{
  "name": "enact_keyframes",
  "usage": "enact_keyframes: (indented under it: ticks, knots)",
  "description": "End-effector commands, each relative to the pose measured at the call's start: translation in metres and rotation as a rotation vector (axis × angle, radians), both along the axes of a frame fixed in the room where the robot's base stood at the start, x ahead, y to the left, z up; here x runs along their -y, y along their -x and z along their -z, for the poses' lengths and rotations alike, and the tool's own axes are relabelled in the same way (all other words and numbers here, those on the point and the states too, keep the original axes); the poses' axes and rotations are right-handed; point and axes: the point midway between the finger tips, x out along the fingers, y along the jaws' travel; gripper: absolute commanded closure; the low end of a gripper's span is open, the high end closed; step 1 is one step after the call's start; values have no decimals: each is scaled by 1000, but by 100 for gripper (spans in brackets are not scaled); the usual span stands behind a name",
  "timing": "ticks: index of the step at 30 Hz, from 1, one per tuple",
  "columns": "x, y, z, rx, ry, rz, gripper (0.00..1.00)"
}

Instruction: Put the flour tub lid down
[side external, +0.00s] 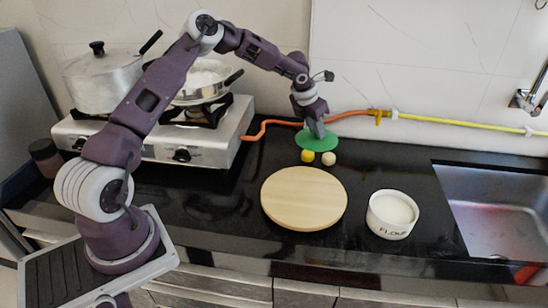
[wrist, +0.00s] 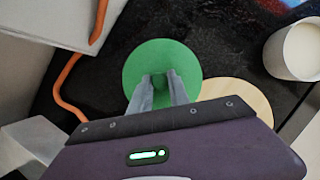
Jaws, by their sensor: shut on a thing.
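The green round flour tub lid (side external: 316,142) hangs level under my gripper (side external: 317,134), over the back of the black counter. In the wrist view the lid (wrist: 140,65) fills the middle, and my gripper (wrist: 163,82) is shut on its small green knob. I cannot tell how high the lid is above the counter. The white flour tub (side external: 392,214) stands open at the front right, full of pale flour. The tub (wrist: 295,48) also shows at the right edge of the wrist view, well apart from the lid.
A yellow ball (side external: 308,156) and a cream ball (side external: 329,158) sit just in front of the lid. A round wooden board (side external: 303,198) lies before them. The stove (side external: 160,135) with pots is left, an orange hose (side external: 270,122) behind, the sink (side external: 500,205) right. Counter between lid and sink is clear.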

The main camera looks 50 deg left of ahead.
Motion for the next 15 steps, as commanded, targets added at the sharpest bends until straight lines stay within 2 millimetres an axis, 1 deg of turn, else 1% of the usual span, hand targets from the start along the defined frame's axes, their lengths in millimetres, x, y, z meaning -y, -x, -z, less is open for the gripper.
enact_keyframes:
  ticks: [1, 3, 6, 10, 13, 15]
  knots:
    - [-29, 15, 15, -5, 1, -6, 100]
    - [-61, 35, 32, -3, 2, -2, 100]
    - [-92, 60, 51, -2, 1, 2, 100]
    - [-111, 80, 63, 0, 0, 4, 100]
    - [-116, 85, 71, 0, 0, 5, 100]
    - [-116, 86, 80, -1, 0, 4, 100]
